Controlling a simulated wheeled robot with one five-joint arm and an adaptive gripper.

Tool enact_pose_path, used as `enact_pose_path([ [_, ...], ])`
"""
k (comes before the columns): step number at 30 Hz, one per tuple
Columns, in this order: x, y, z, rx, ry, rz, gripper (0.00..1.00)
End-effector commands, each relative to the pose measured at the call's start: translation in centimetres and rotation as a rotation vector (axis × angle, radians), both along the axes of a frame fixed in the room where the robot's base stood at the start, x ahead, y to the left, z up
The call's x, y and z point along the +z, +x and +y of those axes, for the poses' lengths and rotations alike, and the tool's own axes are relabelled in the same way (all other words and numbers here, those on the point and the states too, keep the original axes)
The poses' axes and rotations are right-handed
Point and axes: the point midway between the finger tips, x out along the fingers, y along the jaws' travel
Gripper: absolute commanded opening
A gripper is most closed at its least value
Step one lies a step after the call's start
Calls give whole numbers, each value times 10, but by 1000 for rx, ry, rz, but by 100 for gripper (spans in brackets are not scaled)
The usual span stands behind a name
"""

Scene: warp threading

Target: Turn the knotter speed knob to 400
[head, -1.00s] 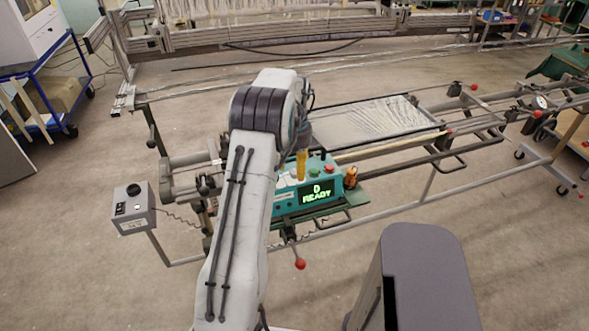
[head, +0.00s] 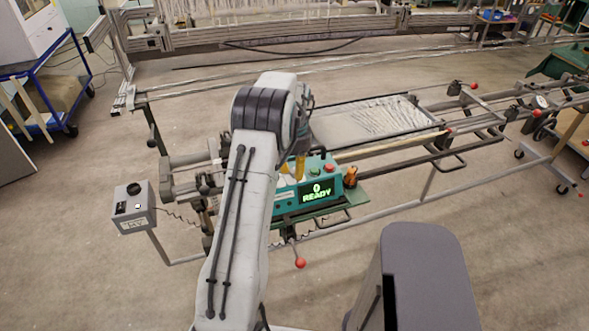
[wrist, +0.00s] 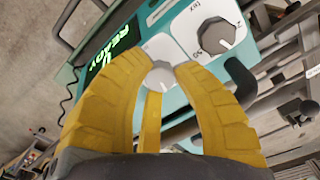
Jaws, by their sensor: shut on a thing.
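The teal control box (head: 336,188) sits on the machine in the head view, its green display (head: 316,191) reading "0 READY". In the wrist view the display (wrist: 110,50) reads READY. A small grey knob (wrist: 161,75) on a white plate is between the yellow fingertips of my gripper (wrist: 162,69), which is shut on it. Its scale and label are mostly hidden, so its setting cannot be read. A second dark knob (wrist: 215,36), on a plate marked "tex", is just beyond the right finger. In the head view my gripper (head: 300,168) is over the box, partly behind my arm.
Red (head: 329,168) and green buttons are on top of the box. An orange object (head: 350,177) stands at its right end. A red-ball lever (head: 300,262) hangs below. A grey switch box (head: 133,207) is at left. Frame rails extend right; open floor lies in front.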

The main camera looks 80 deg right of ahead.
Motion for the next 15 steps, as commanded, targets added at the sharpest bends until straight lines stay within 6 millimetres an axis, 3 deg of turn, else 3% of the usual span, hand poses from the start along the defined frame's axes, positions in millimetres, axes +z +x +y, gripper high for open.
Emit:
enact_pose_path([
  [6,0,0,-1,0,-2,0,0],
  [15,-1,0,-1,-116,-3,0,0],
])
